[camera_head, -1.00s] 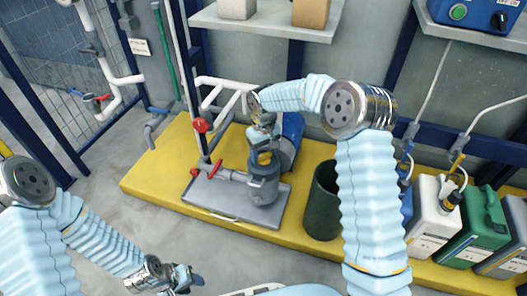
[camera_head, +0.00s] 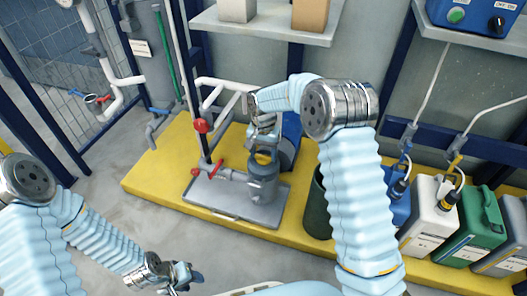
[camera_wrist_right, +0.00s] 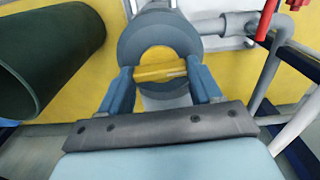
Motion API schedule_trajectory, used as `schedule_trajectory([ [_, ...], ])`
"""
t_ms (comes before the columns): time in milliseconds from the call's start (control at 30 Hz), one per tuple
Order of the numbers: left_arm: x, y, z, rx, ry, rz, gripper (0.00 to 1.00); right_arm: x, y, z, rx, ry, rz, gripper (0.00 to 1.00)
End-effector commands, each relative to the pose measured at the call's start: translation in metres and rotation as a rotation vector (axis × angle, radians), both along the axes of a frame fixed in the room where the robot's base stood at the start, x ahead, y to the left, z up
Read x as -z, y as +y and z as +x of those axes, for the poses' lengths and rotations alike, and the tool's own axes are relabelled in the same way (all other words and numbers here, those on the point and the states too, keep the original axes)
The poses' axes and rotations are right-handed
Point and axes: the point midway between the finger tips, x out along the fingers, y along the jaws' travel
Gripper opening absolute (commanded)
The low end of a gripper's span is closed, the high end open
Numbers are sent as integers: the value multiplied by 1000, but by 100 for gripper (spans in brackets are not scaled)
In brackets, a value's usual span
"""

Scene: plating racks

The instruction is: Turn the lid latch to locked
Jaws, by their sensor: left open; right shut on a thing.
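The grey pump-like housing (camera_head: 263,186) stands upright on a grey base plate (camera_head: 222,200). A yellow latch bar (camera_wrist_right: 160,72) lies across its round grey top in the right wrist view. My right gripper (camera_head: 262,150) is above the housing, fingers pointing down. In the wrist view its two blue-grey fingers (camera_wrist_right: 160,80) are shut on the yellow latch, one at each end. No lock marking can be made out. My left gripper (camera_head: 180,280) is open and empty, low over the floor at the bottom of the head view.
A dark green bin (camera_head: 318,207) stands right of the housing. Red valve handles (camera_head: 216,170) and grey pipes are on its left. Several canisters (camera_head: 428,212) line the right. A shelf (camera_head: 265,25) hangs above. The front floor is clear.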

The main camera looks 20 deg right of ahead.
Motion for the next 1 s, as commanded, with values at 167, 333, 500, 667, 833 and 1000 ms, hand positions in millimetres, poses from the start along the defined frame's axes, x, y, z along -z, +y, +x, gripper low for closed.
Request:
schedule_trajectory([
  [167, -2, 0, 0, 0, 0, 0, 43, 0, 0, 0, 51, 1, 0, 33],
  [333, -2, 0, 0, 0, -1, 1, 43, 0, 0, 0, 72, 1, 1, 33],
  [500, -2, 0, 0, 0, -1, 1, 43, 0, 0, 0, 76, 1, 1, 33],
  [667, -2, 0, 0, 0, -1, 1, 43, 0, 0, 0, 76, 1, 1, 33],
  [833, -2, 0, 0, 0, -1, 1, 43, 0, 0, 0, 75, 1, 1, 82],
  [1000, -2, 0, 0, 0, -1, 0, 43, 0, 0, 0, 74, 1, 1, 89],
])
